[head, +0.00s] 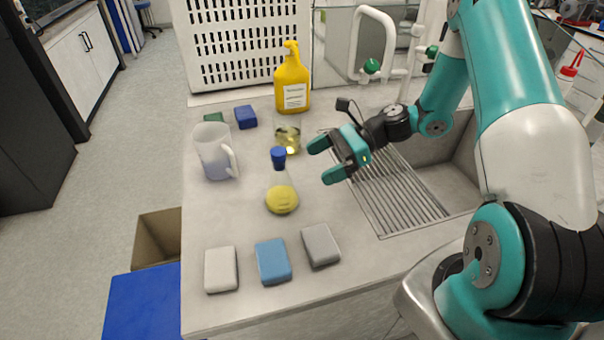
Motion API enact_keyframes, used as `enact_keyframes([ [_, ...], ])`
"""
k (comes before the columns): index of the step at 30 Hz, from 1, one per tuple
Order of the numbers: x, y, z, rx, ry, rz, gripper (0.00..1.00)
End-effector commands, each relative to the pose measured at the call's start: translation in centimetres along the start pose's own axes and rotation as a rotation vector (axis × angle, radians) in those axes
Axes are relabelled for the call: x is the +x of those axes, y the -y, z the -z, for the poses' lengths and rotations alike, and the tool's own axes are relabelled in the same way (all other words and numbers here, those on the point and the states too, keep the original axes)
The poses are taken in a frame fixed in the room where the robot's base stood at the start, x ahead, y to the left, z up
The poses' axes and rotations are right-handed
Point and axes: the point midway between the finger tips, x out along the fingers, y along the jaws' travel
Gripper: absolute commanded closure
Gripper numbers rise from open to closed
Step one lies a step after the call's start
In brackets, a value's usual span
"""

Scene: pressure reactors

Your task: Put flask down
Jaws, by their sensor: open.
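A small clear glass vessel with yellowish liquid, which looks like the flask (288,138), stands upright on the grey counter (225,207), in front of the yellow pump bottle. My gripper (325,160) is open, with its two teal fingers pointing left. It is to the right of the flask and a little nearer the camera, over the left edge of the drainer. Nothing is between the fingers, and a gap shows between them and the flask.
A blue cap-like piece (278,157), yellow round sponge (282,199) and plastic jug (214,152) stand near the flask. The yellow pump bottle (292,80) is behind. Several blocks lie in front. The ribbed drainer (395,190) and sink are right. Counter left of the yellow sponge is clear.

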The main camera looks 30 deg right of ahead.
Motion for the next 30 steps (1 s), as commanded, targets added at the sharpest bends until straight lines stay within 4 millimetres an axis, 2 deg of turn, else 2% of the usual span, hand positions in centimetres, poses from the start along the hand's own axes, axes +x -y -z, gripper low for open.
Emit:
enact_keyframes([
  [3, -1.0, 0.0, -0.1, -0.007, -0.003, -0.001, 0.03],
  [5, -1.0, -0.1, -0.7, -0.037, -0.016, -0.014, 0.03],
  [8, -0.2, -0.8, -2.8, -0.166, -0.067, -0.07, 0.03],
  [11, 1.1, -2.2, -6.2, -0.394, -0.145, -0.166, 0.03],
  [17, 3.6, -7.5, -12.9, -0.934, -0.272, -0.408, 0.03],
  [21, 4.3, -12.5, -16.8, -1.339, -0.32, -0.594, 0.03],
  [27, 3.6, -19.3, -19.9, -1.848, -0.331, -0.83, 0.03],
  [30, 2.9, -21.6, -20.5, -2.02, -0.322, -0.91, 0.03],
])
